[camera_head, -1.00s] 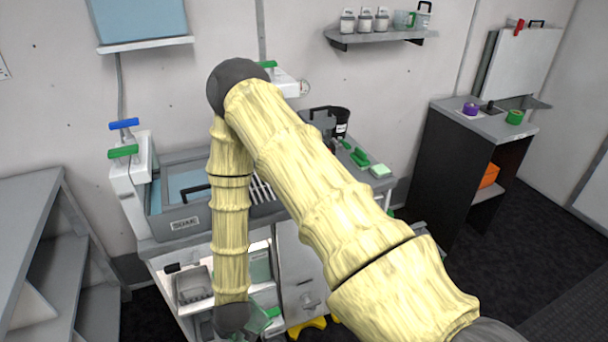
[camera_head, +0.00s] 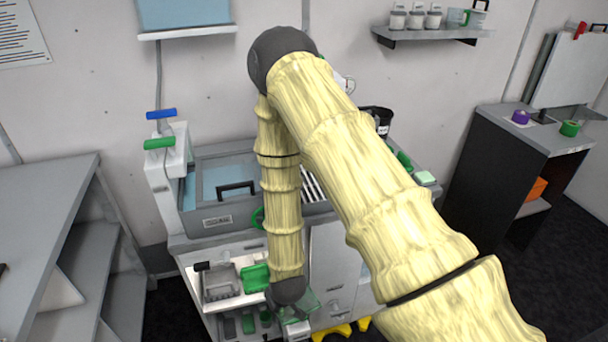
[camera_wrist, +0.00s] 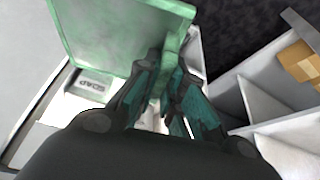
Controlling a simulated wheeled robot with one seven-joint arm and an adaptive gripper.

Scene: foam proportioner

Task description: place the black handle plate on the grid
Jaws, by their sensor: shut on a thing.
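The plate with a black handle (camera_head: 237,188) lies on the grey basin unit in the head view, left of my forearm. A striped grid (camera_head: 312,184) shows just right of my forearm on the same unit, partly hidden by it. My gripper (camera_wrist: 167,92) is low in front of the unit, below the plate and apart from it. The panel also shows in the head view (camera_head: 308,300), beside the gripper.
An open shelf compartment below the basin holds a grey wire tray (camera_head: 221,283) and a green box (camera_head: 256,277). Grey shelving (camera_head: 60,215) stands at left, a dark cabinet (camera_head: 500,180) at right. Dark floor is free between unit and cabinet.

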